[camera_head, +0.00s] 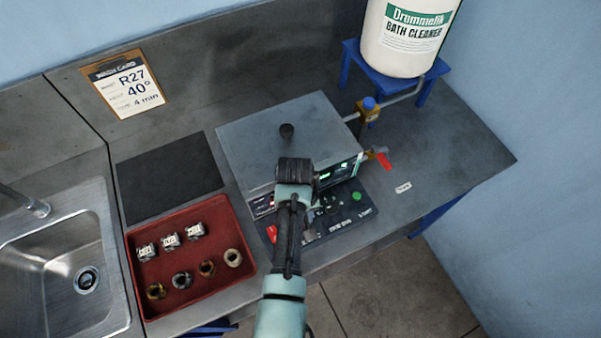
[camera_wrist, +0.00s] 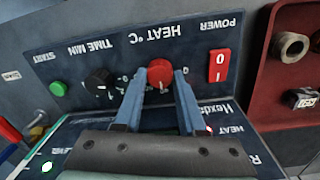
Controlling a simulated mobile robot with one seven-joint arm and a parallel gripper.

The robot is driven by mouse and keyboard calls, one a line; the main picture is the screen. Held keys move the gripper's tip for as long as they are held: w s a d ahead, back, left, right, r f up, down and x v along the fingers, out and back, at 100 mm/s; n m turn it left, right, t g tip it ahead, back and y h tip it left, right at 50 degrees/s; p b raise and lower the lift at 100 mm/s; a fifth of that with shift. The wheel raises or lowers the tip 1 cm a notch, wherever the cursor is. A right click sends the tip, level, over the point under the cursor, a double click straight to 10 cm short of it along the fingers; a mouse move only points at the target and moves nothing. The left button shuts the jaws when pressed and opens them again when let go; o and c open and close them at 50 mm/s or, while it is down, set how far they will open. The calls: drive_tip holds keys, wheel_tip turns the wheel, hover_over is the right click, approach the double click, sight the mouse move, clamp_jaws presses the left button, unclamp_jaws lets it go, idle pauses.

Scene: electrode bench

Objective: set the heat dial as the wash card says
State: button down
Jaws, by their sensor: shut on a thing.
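The red heat dial (camera_wrist: 160,70) is on the bath's control panel under the label "HEAT °C", which appears upside down in the wrist view. My gripper (camera_wrist: 159,78) has one blue finger on each side of the dial and is shut on it. The dial's scale is largely hidden by the fingers, and I cannot read its setting. In the head view my gripper (camera_head: 294,172) and arm cover the dial. The wash card (camera_head: 126,83) on the back wall reads R27, 40° and 4 min.
Beside the heat dial are the red power switch (camera_wrist: 219,66), black time dial (camera_wrist: 101,83) and green start button (camera_wrist: 57,89). A red tray (camera_head: 205,288) of metal fittings lies left of the bath (camera_head: 265,130). A bath cleaner drum (camera_head: 405,45) stands at the back right.

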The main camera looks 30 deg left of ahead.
idle(0.4)
drive_tip(key=shift+c, duration=2.4)
unclamp_jaws()
wheel_tip(320, 180, up, 13)
drive_tip(key=b, duration=0.2)
drive_tip(key=shift+s+a, duration=0.15)
drive_tip(key=shift+a, duration=0.05)
